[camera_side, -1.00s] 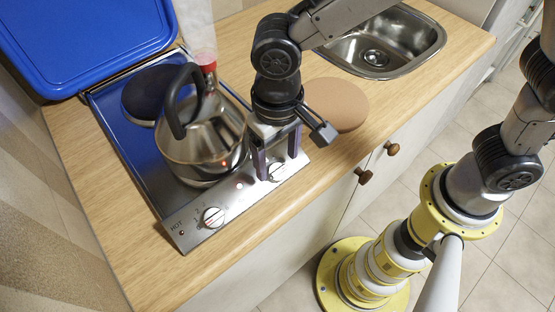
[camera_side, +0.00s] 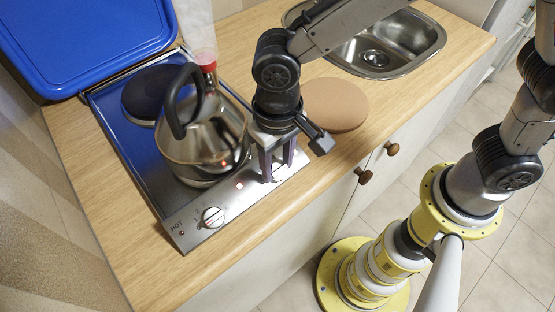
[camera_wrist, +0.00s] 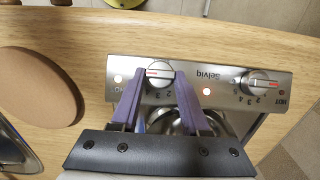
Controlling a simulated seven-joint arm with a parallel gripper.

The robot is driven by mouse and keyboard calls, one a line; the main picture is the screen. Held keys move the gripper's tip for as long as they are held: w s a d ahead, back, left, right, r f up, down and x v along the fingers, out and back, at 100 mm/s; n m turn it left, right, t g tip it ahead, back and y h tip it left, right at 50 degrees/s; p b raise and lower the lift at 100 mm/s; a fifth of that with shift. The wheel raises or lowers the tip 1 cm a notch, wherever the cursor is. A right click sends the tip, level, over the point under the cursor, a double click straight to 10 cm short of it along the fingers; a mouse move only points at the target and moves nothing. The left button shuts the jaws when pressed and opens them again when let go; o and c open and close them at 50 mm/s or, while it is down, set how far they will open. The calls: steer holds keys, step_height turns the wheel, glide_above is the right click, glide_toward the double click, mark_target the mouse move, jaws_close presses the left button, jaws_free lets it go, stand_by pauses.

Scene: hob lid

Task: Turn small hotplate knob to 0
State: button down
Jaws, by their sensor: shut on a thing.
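My gripper (camera_wrist: 159,78) is shut on a round steel knob (camera_wrist: 159,72) with a red mark at the end of the hob panel nearer the sink. Its purple fingers stand on either side of the knob, pointing down at the panel. In the side view my gripper (camera_side: 277,172) partly hides this knob. A second knob (camera_side: 213,216) sits near the "HOT" lettering; it also shows in the wrist view (camera_wrist: 259,83). Numbers ring both knobs, but the held knob's 0 is not readable.
The blue lid (camera_side: 85,35) is raised. A brown round board (camera_side: 336,105) and a sink (camera_side: 385,50) lie to the right.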

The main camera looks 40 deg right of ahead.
steer(key=shift+n, duration=0.3)
steer(key=shift+a+n+h, duration=0.25)
steer(key=shift+n+h, duration=0.55)
steer(key=shift+n, duration=0.4)
steer(key=n, duration=0.1)
steer(key=n+h, duration=0.1)
steer(key=n, duration=0.1)
steer(key=shift+s+a+t+h, duration=0.2)
steer(key=shift+t+h, duration=0.1)
steer(key=shift+t, duration=0.1)
steer(key=n+t+h, duration=0.1)
steer(key=n, duration=0.2)
steer(key=shift+a+f, duration=0.1)
steer(key=shift+f, duration=0.05)
steer(key=shift+s+a+n+t+h, duration=0.15)
steer(key=shift+n+t+h, duration=0.6)
steer(key=shift+n, duration=0.95)
steer(key=shift+c, duration=2)
jaws_free()
steer(key=shift+f, duration=0.1)
